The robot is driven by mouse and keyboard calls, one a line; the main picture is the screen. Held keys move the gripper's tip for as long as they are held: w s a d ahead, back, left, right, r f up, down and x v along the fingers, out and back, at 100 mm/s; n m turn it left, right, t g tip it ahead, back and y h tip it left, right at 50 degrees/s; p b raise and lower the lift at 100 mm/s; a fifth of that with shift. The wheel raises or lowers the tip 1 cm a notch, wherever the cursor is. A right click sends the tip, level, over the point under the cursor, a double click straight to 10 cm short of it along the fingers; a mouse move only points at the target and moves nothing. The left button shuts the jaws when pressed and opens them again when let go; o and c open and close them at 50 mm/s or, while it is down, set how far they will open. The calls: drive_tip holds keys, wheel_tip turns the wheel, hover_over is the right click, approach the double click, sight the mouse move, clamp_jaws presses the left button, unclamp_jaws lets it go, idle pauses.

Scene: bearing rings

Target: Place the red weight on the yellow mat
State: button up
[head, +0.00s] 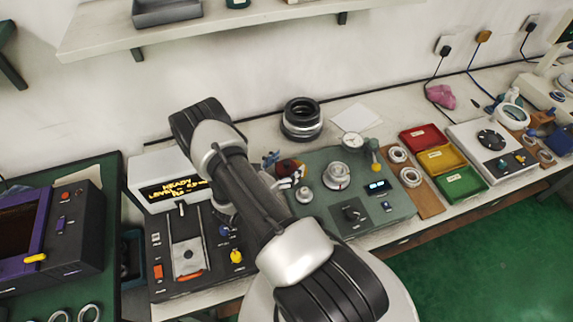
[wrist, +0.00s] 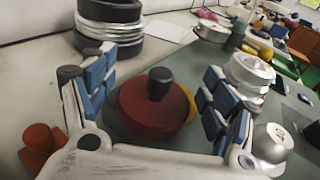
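The red weight (wrist: 150,112), a dark red disc with a black knob, sits low between my fingers in the wrist view. In the head view it shows as a small dark red patch (head: 289,165) beside my fingertips. A yellow edge (wrist: 190,104) peeks out from behind and right of the weight, apparently the yellow mat, mostly hidden by it. I cannot tell whether the weight touches it. My gripper (wrist: 158,76) is open, its blue-padded fingers on either side of the weight with gaps visible. It also shows in the head view (head: 279,171).
Silver weights (wrist: 272,141) stand close by my right finger. A stack of black and silver rings (head: 302,117) is behind. An orange-red knobbed piece (wrist: 40,143) lies at the left in the wrist view. Red, yellow and green trays (head: 462,182) stand farther right.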

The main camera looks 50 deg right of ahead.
drive_tip(key=shift+r, duration=0.15)
drive_tip(key=shift+a+r, duration=0.1)
drive_tip(key=shift+a, duration=0.25)
drive_tip(key=a+r+p, duration=0.1)
drive_tip(key=a+r, duration=0.1)
drive_tip(key=a, duration=0.9)
drive_tip(key=s+a+r+m+g+y, duration=0.25)
drive_tip(key=r+m, duration=0.35)
drive_tip(key=r, duration=0.4)
drive_tip(key=s+a+r+m+g+y, duration=0.2)
drive_tip(key=s+r+m+y, duration=0.3)
drive_tip(key=r, duration=0.6)
drive_tip(key=s+a+r+m+t+y, duration=0.2)
drive_tip(key=a+r+y, duration=0.1)
drive_tip(key=a+r, duration=0.1)
drive_tip(key=s+a+r+m+t+y, duration=0.2)
drive_tip(key=s+a+r+m+t, duration=0.1)
drive_tip(key=a, duration=0.3)
drive_tip(key=s+a+r+m+t+y, duration=0.2)
drive_tip(key=a+r+t+y, duration=0.1)
drive_tip(key=a+r, duration=0.2)
drive_tip(key=shift+s+r+m+t+y, duration=0.25)
drive_tip(key=shift+s+r+m+y, duration=0.1)
drive_tip(key=shift+r, duration=0.25)
